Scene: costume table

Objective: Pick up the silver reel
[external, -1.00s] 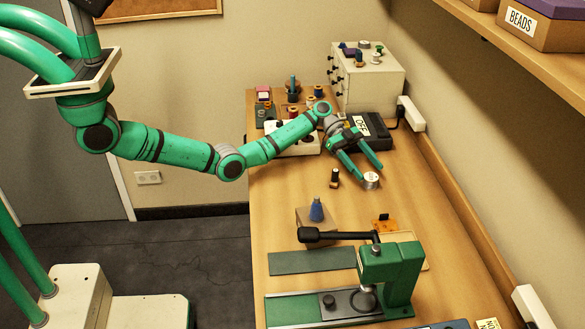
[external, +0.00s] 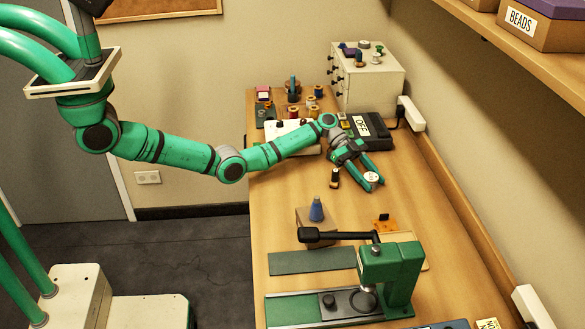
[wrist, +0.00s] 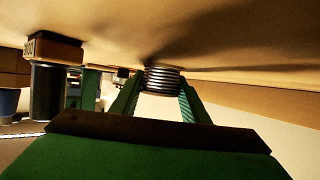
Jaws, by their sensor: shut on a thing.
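The silver reel (external: 371,177) is a short ribbed metal spool with a pale top, near the middle of the table towards the wall. My gripper (external: 369,182) reaches it from the back left, with its two green fingers closed on the reel's sides. In the wrist view the reel (wrist: 164,80) sits between the fingertips, and its base appears to be at the tabletop. I see no clear gap under it. The fingers hide part of its sides.
A dark spool (external: 335,178) stands close to the left of my fingers. A black box marked OFF (external: 374,131) lies behind. A green press (external: 392,272) and a blue cone-shaped spool (external: 316,209) stand in front. The tabletop right of the reel is bare up to the wall.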

